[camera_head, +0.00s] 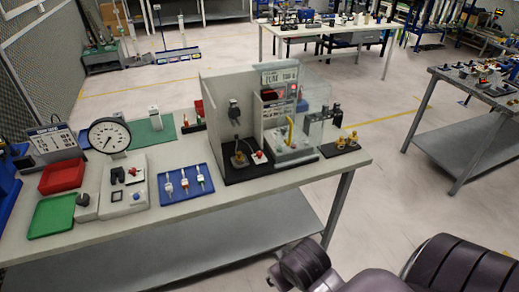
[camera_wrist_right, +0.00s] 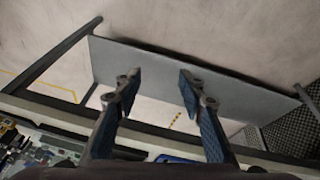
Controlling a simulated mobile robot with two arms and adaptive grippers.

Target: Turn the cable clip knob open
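I cannot tell for sure which part is the cable clip knob. A small dark fitting (camera_head: 234,112) sits on the grey wall panel of the walled station (camera_head: 218,100) on the table. A brass-coloured part with a dark top (camera_head: 239,158) stands on the black base below it. My right gripper (camera_wrist_right: 160,78) is open and empty in the right wrist view, with its two blue-padded fingers apart. It is away from the station, and the grey lower shelf (camera_wrist_right: 190,88) lies beyond its fingertips. My left gripper is not in view.
The worktable (camera_head: 240,193) also holds a round dial gauge (camera_head: 109,136), a blue tray (camera_head: 186,184) of small parts, a red tray (camera_head: 62,177) and a green tray (camera_head: 52,215). Brass parts (camera_head: 348,141) stand at its right end. Open floor (camera_head: 372,165) lies right of it.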

